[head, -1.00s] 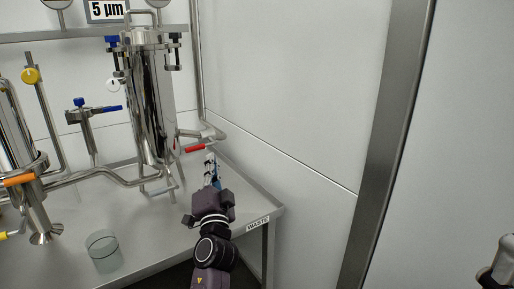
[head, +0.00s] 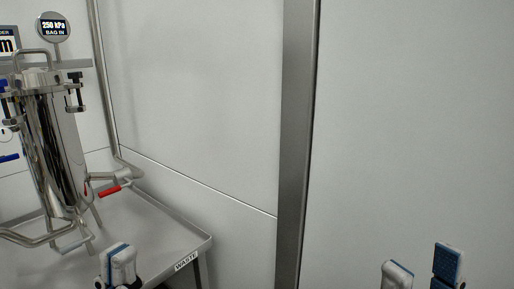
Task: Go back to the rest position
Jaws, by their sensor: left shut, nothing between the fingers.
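My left gripper (head: 121,265) is at the bottom left of the head view, in front of the steel table's right end. Its light grey fingers with a blue edge are shut, with nothing seen in them. My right gripper (head: 422,269) is at the bottom right, in front of the plain wall. Its two fingers, with blue pads, stand apart with a gap between them, and nothing shows in it. Most of both arms is out of the picture.
A steel table (head: 160,232) with a WASTE label (head: 187,261) carries a polished steel filter housing (head: 52,145) and a pipe with a red handle (head: 109,191). A steel post (head: 297,150) stands along the wall (head: 410,130).

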